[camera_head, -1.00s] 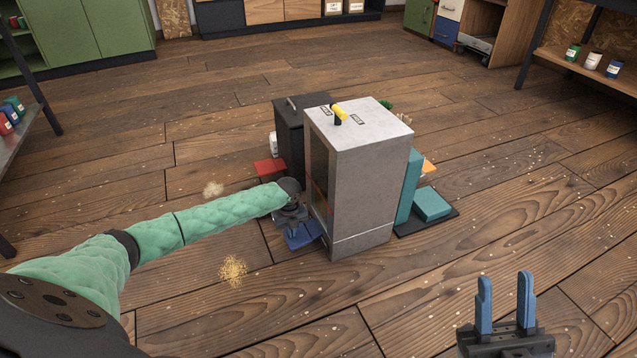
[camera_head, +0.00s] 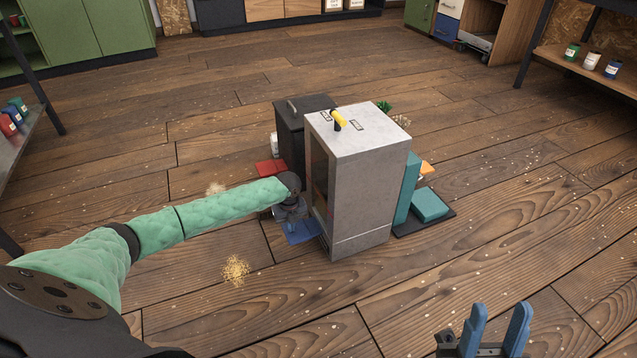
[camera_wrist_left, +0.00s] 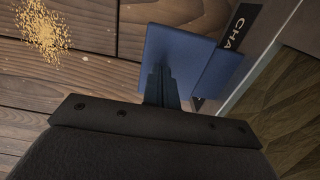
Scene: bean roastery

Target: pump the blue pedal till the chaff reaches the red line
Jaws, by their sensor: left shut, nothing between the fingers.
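The blue pedal (camera_head: 303,231) sits low at the left foot of a grey metal cabinet (camera_head: 362,190). In the left wrist view the pedal (camera_wrist_left: 195,55) is a flat blue plate beside a dark label strip reading "CHA". My left gripper (camera_head: 294,219) is shut and empty, pointing down over the pedal. In the left wrist view its fingertips (camera_wrist_left: 160,75) overlap the plate; I cannot tell whether they touch it. The cabinet's window (camera_head: 319,180) faces left at a steep angle, so the chaff level and red line are unclear. My right gripper (camera_head: 497,325) is open and empty.
A black bin (camera_head: 292,135) and a red block (camera_head: 270,167) stand left of the cabinet. A teal pedal-like block (camera_head: 430,205) on a dark base is at its right. Loose chaff (camera_head: 236,269) lies on open floor.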

